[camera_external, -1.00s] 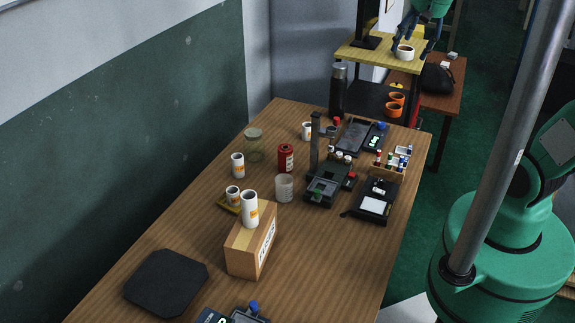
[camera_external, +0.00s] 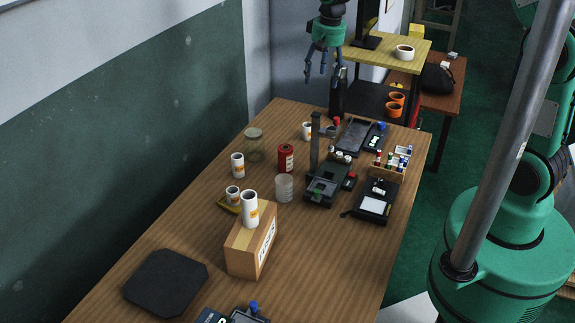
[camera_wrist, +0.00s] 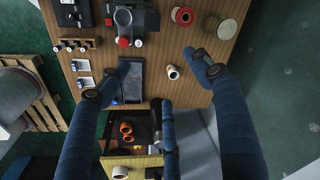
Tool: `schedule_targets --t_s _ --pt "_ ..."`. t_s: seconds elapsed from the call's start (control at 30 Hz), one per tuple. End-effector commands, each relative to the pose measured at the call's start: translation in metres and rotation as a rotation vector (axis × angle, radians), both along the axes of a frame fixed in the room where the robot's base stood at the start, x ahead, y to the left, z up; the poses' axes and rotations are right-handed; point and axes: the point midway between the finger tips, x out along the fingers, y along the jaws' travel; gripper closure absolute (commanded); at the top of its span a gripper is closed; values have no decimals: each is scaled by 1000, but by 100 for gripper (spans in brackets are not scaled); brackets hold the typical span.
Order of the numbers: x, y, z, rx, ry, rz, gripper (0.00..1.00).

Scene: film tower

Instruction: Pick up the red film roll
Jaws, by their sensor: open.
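The red film roll (camera_external: 286,158) stands upright on the wooden table, with a pale label on its side. A clear beaker stands in front of it and a lidded glass jar to its left. In the wrist view the red roll (camera_wrist: 183,15) shows from above near the top edge, beyond the fingers. My gripper (camera_external: 322,77) is open and empty, high above the table's far end, fingers pointing down.
White rolls (camera_external: 238,165) stand left of the red roll, one on a cardboard box (camera_external: 240,258). A glass jar (camera_external: 254,146), a beaker (camera_external: 284,188) and a dark device with a tall post (camera_external: 315,140) surround it.

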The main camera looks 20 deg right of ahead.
Motion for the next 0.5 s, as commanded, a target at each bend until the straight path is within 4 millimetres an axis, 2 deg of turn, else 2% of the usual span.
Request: schedule_targets --t_s 0.03,0.2,0.5 --pt "6 11 -16 -4 15 4 35" --pt "22 44 -62 -14 48 8 35" --pt "35 91 -138 -34 98 13 35"
